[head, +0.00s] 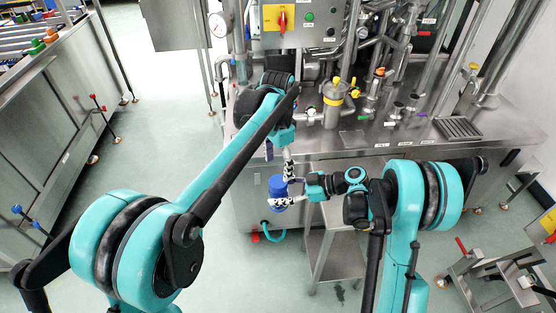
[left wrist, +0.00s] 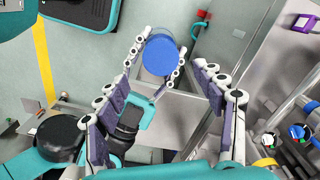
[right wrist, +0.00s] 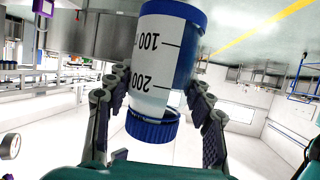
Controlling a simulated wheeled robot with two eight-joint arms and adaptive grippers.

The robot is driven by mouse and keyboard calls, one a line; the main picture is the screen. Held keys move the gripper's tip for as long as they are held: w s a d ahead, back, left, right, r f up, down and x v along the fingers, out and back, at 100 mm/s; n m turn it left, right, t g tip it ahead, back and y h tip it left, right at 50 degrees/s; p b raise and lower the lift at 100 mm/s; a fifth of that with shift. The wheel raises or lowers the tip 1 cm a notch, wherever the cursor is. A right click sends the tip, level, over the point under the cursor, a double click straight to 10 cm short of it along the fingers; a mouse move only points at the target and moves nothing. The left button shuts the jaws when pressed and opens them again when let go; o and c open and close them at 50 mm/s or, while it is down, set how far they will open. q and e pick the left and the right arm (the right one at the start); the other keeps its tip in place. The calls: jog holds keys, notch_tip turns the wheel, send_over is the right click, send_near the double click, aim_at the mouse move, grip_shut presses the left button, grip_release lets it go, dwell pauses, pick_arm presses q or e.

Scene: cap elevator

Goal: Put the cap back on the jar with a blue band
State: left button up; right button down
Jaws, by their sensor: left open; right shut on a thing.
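A clear jar (right wrist: 158,65) with a white scale label and a broad blue band (right wrist: 187,55) is between the fingers of my right gripper (right wrist: 160,85), which is shut on it. A ribbed blue cap (right wrist: 152,129) appears on the jar's upper end; I cannot tell whether it is fully seated. In the left wrist view a round blue top (left wrist: 160,55) faces the camera. The jar shows blue in the head view (head: 277,184), partly hidden by fingers. My left gripper (head: 289,167) is open just above and beside it; its fingers (left wrist: 162,85) are apart and empty.
A steel bench (head: 430,148) with pipes, valves and a yellow-topped vessel (head: 333,100) stands behind the grippers. A small steel stand (head: 338,258) is below the right arm. Open floor (head: 165,120) lies to the left.

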aim_at(278, 181)
pick_arm(q)
jog(key=n, duration=0.5)
jog(key=shift+r, duration=0.15)
jog(key=n, duration=0.4)
jog(key=shift+w+r+n, duration=0.1)
jog(key=shift+r+n, duration=0.1)
jog(key=shift+n, duration=0.1)
jog(key=n, duration=0.4)
jog(key=shift+r, duration=0.1)
jog(key=n, duration=0.3)
jog(key=shift+r, duration=0.1)
jog(key=shift+f, duration=4)
